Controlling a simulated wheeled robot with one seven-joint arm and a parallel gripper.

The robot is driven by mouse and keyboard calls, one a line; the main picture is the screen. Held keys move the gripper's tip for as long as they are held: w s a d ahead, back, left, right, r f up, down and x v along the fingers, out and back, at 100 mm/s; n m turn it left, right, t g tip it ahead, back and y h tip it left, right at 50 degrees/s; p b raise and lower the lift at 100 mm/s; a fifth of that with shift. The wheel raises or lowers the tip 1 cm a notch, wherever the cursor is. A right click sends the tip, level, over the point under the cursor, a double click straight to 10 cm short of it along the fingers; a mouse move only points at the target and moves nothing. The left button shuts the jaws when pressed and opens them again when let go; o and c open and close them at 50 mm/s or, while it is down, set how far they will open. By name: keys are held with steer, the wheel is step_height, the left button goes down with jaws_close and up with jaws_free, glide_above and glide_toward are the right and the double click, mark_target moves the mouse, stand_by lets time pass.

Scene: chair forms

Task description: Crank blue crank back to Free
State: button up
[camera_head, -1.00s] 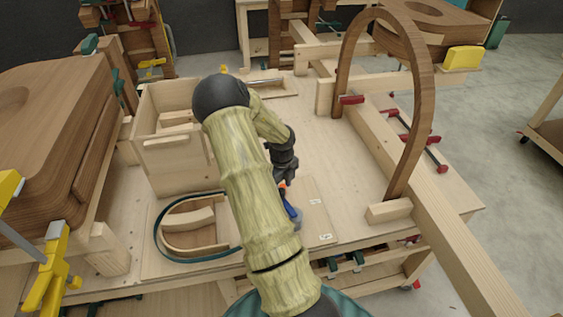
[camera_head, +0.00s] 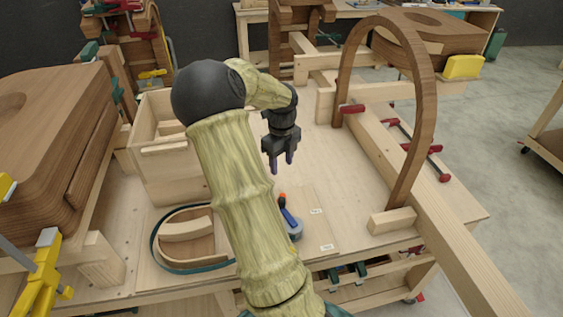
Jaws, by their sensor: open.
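The blue crank (camera_head: 289,217) is on a light wooden board on the workbench, just right of my arm. It has a blue handle, a dark and orange-red end at its upper left, and a pale round base at its lower right. Two small white labels lie right of it, an upper one (camera_head: 316,211) and a lower one (camera_head: 327,247); their words are too small to read. My gripper (camera_head: 282,166) is open and empty. It hangs above the bench, beyond the crank and apart from it, fingers pointing down. My arm hides the board left of the crank.
A wooden box (camera_head: 165,175) and a curved form with a blue-green band (camera_head: 160,262) stand left of my arm. A tall bent wooden arch (camera_head: 424,120) and a long beam (camera_head: 457,235) with red clamps stand right. The bench between gripper and arch is clear.

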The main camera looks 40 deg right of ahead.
steer(key=n+b, duration=0.2)
steer(key=n, duration=0.8)
steer(key=n+b, duration=0.3)
steer(key=n, duration=0.8)
steer(key=shift+s+d+r+n, duration=0.1)
steer(key=shift+s+d+n, duration=0.1)
steer(key=shift+n, duration=0.1)
steer(key=p, duration=0.4)
glide_toward(290, 217)
steer(key=w+f, duration=0.1)
steer(key=f, duration=0.1)
steer(key=w+f, duration=0.2)
steer(key=w+d+f, duration=0.1)
steer(key=w+f, duration=0.1)
steer(key=shift+f, duration=0.2)
